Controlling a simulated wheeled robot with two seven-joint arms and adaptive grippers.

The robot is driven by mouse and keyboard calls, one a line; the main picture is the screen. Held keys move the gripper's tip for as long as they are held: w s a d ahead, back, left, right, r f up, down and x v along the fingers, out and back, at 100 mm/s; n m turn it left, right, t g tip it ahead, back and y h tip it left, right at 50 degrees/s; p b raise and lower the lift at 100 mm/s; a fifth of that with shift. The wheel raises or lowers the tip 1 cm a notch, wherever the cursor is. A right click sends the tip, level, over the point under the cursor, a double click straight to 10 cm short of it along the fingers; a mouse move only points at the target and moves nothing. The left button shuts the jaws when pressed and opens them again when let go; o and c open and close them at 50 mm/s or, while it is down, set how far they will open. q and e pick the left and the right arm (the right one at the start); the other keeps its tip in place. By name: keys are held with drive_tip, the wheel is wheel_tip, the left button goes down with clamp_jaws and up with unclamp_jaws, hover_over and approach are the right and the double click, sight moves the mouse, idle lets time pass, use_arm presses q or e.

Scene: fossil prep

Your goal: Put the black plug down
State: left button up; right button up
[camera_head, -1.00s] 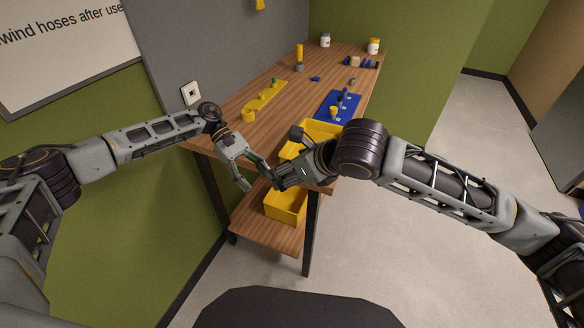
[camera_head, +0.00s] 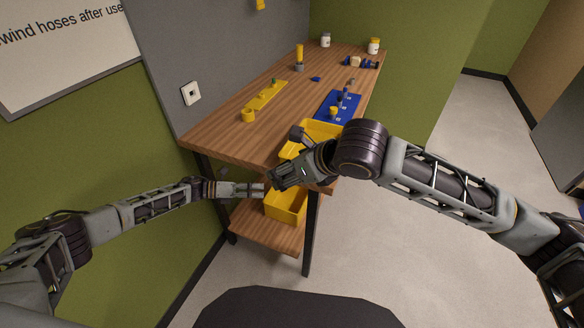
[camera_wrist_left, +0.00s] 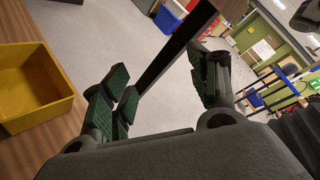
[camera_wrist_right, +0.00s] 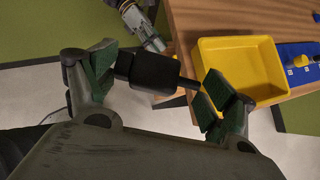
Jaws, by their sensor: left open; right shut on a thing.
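The black plug (camera_wrist_right: 155,72) is held between the green-padded fingers of my right gripper (camera_wrist_right: 157,80), in the right wrist view. A thin rod sticks out of its right side toward the right finger. In the head view my right gripper (camera_head: 277,181) is in the air at the table's front edge, and the plug cannot be made out there. My left gripper (camera_head: 250,189) is beside it on the left, below tabletop height. Its fingers are apart and empty in the left wrist view (camera_wrist_left: 165,88).
The wooden table (camera_head: 230,128) carries a yellow bin (camera_head: 322,127) near its front edge, a blue board (camera_head: 328,112) and a yellow strip (camera_head: 268,93) with small parts. Another yellow bin (camera_head: 285,207) sits on the lower shelf (camera_head: 258,232). The tabletop's front left is clear.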

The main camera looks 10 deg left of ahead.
use_arm(q)
wheel_tip(320, 180, down, 14)
drive_tip(key=w+a+f+n+t+y, duration=0.15)
drive_tip(key=n+t+y, duration=0.45)
drive_tip(key=n, duration=0.8)
drive_tip(key=s+a+f+n+y, duration=0.3)
drive_tip(key=s+f+n, duration=0.25)
drive_tip(key=f, duration=0.25)
drive_tip(key=s+a+f+n+y, duration=0.2)
drive_tip(key=s+a+f+n, duration=0.3)
drive_tip(key=f, duration=0.3)
drive_tip(key=s+a+f+n+g+y, duration=0.1)
drive_tip(key=s+f+n+g+y, duration=0.1)
drive_tip(key=s+f+n, duration=0.5)
drive_tip(key=s+a+f+g+y, duration=0.15)
drive_tip(key=s+f, duration=0.35)
drive_tip(key=s, duration=0.6)
drive_tip(key=s+f+n+g, duration=0.2)
drive_tip(key=s+f+n, duration=0.1)
drive_tip(key=s, duration=0.9)
drive_tip(key=s+f+n+g+y, duration=0.1)
drive_tip(key=s+f+n+g, duration=0.2)
drive_tip(key=s, duration=1)
drive_tip(key=shift+d+f, duration=0.25)
drive_tip(key=shift+f, duration=0.25)
drive_tip(key=shift+w+r, duration=0.1)
drive_tip(key=shift+r, duration=0.05)
use_arm(e)
drive_tip(key=shift+s+f, duration=0.1)
